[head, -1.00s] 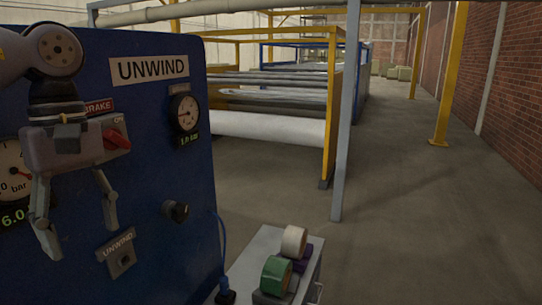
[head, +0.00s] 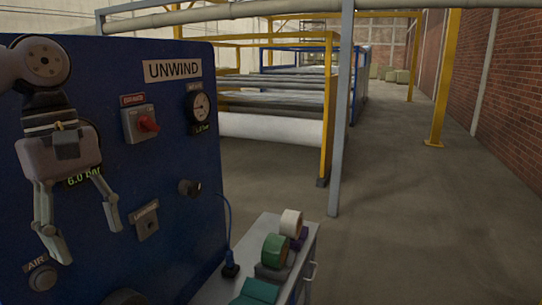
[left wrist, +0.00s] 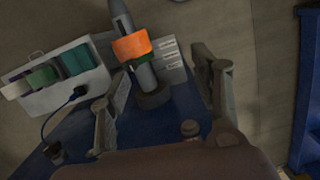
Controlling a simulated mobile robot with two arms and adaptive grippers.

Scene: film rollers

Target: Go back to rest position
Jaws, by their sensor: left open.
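My left gripper (head: 88,238) hangs fingers down at the left of the head view, open and empty. It is in front of the blue UNWIND panel (head: 170,100) and hides part of a display reading 6.0 bar. The red brake switch (head: 147,124) on its grey box is to the gripper's upper right, apart from it. The open fingers also show in the left wrist view (left wrist: 165,90), with nothing held between them. An orange band (left wrist: 133,45) on a grey shaft shows beyond them. My right gripper is not in view.
Yellow frames with rollers (head: 270,128) stand behind. The floor at right (head: 400,220) is clear.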

